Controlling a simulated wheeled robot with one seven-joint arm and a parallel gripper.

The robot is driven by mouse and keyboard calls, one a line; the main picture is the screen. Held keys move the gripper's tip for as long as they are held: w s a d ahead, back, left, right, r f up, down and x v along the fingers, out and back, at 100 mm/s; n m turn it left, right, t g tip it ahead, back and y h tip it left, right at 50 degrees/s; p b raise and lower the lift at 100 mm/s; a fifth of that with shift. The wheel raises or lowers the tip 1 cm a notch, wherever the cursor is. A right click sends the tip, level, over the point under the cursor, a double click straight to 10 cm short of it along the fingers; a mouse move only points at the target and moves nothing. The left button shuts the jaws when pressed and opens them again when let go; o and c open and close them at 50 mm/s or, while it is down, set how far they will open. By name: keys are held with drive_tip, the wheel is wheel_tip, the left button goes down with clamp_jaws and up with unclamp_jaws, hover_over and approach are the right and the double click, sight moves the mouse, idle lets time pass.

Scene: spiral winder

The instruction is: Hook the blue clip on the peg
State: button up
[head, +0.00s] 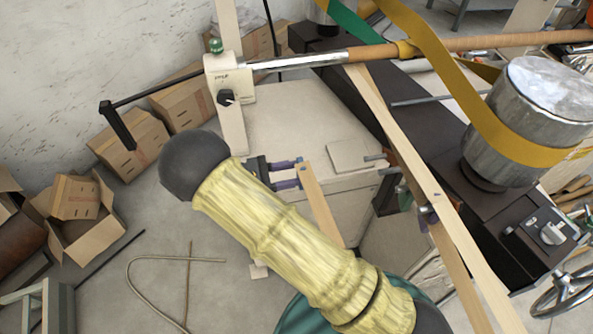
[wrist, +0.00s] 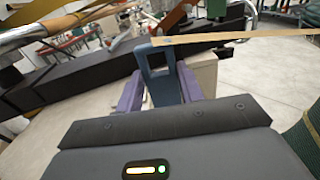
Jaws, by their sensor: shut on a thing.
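My gripper (head: 297,174) has purple fingers and points right in the head view. In the wrist view the gripper (wrist: 158,92) is shut on the blue clip (wrist: 144,62), a frame with a square opening standing up between the fingers. A pale tan strap (wrist: 240,37) runs right from the clip's top. In the head view a tan strap (head: 318,200) runs down from the fingertips; the clip is too small there to make out clearly. A short grey rod (head: 375,157), possibly the peg, sticks out beside a pale plate, right of the gripper and apart from it.
A long tan strip (head: 400,150) crosses diagonally to the right. Above is a metal shaft (head: 300,61) on a white stand (head: 232,95). A metal drum (head: 520,125) with a yellow belt stands at right.

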drive_tip(key=v, duration=0.6)
drive_tip(key=shift+s, duration=0.15)
idle(0.6)
drive_tip(key=shift+r, duration=0.1)
idle(0.8)
